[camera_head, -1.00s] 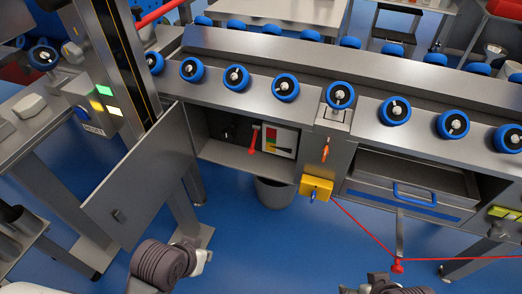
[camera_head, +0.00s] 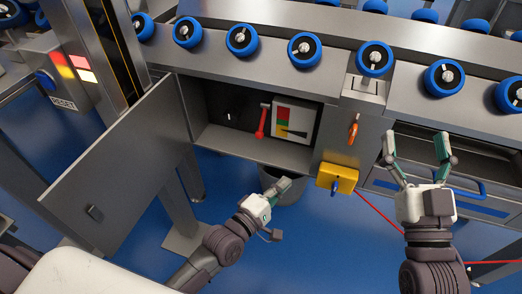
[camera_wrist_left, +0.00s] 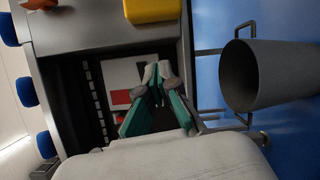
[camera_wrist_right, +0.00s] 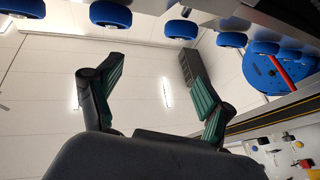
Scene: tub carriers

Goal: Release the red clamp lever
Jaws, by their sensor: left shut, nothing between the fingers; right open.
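The red clamp lever (camera_head: 262,121) hangs inside the open cabinet, beside a white panel (camera_head: 296,120) with red, yellow and green fields and a dark handle. My left gripper (camera_head: 287,184) is shut and empty, low in front of the cabinet opening, apart from the lever. In the left wrist view its fingers (camera_wrist_left: 158,85) point at the cabinet interior. A small red part (camera_wrist_left: 118,117), probably the lever, is partly hidden behind them. My right gripper (camera_head: 416,143) is open and empty, in front of the drawer to the right.
The cabinet door (camera_head: 115,165) stands swung open to the left. A yellow box (camera_head: 337,178) and an orange handle (camera_head: 353,130) sit right of the opening. A grey bin (camera_wrist_left: 262,75) stands below. A red cord (camera_head: 378,209) runs right. Blue rollers (camera_head: 305,50) line the top.

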